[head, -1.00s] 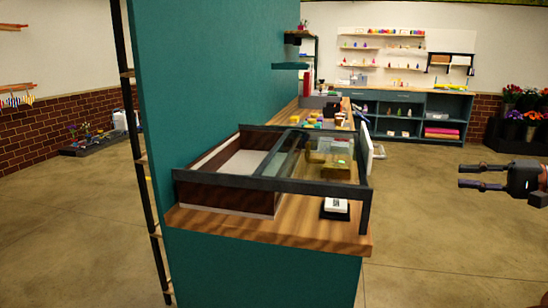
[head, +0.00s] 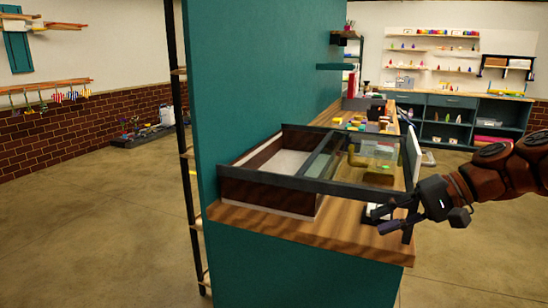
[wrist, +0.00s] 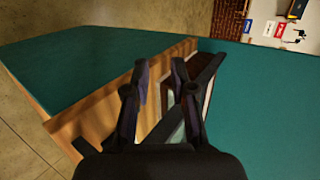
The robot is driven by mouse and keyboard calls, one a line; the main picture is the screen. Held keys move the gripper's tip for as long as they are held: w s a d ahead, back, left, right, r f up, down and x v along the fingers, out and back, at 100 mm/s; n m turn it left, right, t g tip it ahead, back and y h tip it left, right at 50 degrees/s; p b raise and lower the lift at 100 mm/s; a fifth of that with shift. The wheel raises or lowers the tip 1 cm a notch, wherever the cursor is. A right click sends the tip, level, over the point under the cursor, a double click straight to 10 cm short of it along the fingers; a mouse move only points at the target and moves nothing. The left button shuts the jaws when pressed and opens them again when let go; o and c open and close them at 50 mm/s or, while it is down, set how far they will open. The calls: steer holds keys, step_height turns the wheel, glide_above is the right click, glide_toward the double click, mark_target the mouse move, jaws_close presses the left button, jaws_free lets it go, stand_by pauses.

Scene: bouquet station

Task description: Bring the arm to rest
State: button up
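My arm (head: 505,172) reaches in from the right edge of the head view, bent, with my gripper (head: 390,216) pointing left at the counter's right end. In the wrist view my gripper (wrist: 160,68) has its two dark fingers apart, with nothing seen between them. The wooden counter (head: 300,233) and its glass-topped case (head: 345,186) lie behind the fingers. Whether the fingers touch the counter or the case cannot be told. The small black-and-white item (head: 376,211) on the counter is partly hidden by my gripper.
A tall teal partition (head: 255,75) rises left of the counter. A dark shelf post (head: 182,130) stands at its left edge. Teal cabinets (head: 460,118) line the back wall. The floor (head: 90,220) at the left is open.

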steer(key=s+a+f+n+g+h, duration=0.2)
steer(key=s+a+f+g+h, duration=0.25)
steer(key=s+a+f, duration=0.65)
steer(key=s+d+f+n+g+h, duration=0.1)
steer(key=s+d+f+h, duration=0.3)
steer(key=s, duration=0.5)
steer(key=s+d+f+n+g+h, duration=0.1)
steer(key=s+d+f+h, duration=0.2)
steer(key=s+f, duration=0.5)
step_height(320, 180, up, 17)
steer(key=t+p, duration=0.1)
steer(key=p, duration=1.3)
steer(key=shift+a+f+t+p, duration=0.15)
steer(key=shift+t+p, duration=0.15)
steer(key=shift+t, duration=0.05)
steer(key=shift+a+y, duration=0.1)
steer(key=shift+y, duration=0.15)
